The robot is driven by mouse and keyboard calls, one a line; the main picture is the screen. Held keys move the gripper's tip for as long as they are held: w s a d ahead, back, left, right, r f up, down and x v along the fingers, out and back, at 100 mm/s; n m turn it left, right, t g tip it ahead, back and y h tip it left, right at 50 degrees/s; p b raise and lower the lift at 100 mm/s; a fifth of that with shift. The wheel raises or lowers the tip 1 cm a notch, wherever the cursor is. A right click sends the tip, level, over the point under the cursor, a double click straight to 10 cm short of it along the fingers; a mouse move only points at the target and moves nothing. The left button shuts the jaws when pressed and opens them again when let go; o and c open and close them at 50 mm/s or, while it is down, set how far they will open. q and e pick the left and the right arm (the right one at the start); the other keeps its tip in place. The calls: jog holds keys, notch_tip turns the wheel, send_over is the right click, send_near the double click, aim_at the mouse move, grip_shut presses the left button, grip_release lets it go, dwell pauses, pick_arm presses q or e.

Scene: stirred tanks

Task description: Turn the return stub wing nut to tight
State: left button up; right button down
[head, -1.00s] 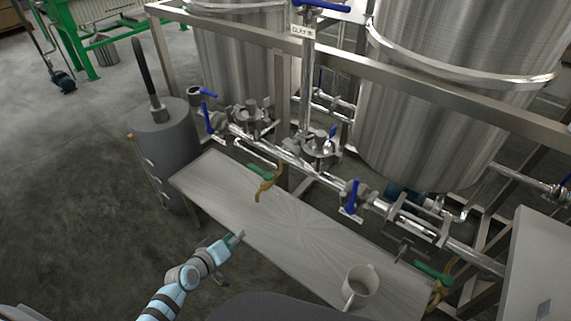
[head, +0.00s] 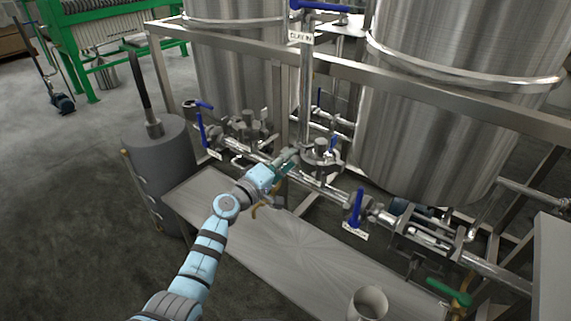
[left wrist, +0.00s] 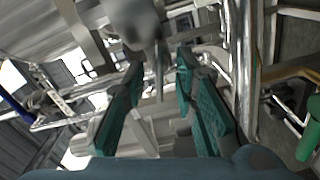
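The pipe run under the tanks carries clamped fittings with grey knob-like tops. One clamped fitting (head: 322,155) is at the middle of the head view, and another (head: 246,128) is further left. I cannot tell for certain which one bears the return stub wing nut. My left gripper (head: 286,163) is at the pipe run, just left of the middle fitting. In the left wrist view its two teal fingers (left wrist: 160,68) stand apart. A grey metal part (left wrist: 138,22) shows just beyond the fingertips. Whether the fingers touch it is unclear. My right gripper is not in view.
A steel bench (head: 290,245) lies in front of the pipes, with a mug (head: 368,303) near its front. Blue valve handles (head: 356,208) stick up from the pipe. A frame rail (head: 420,86) crosses above. A grey cylinder (head: 160,160) stands at the left.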

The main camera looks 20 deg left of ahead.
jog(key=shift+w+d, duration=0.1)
pick_arm(q)
grip_shut()
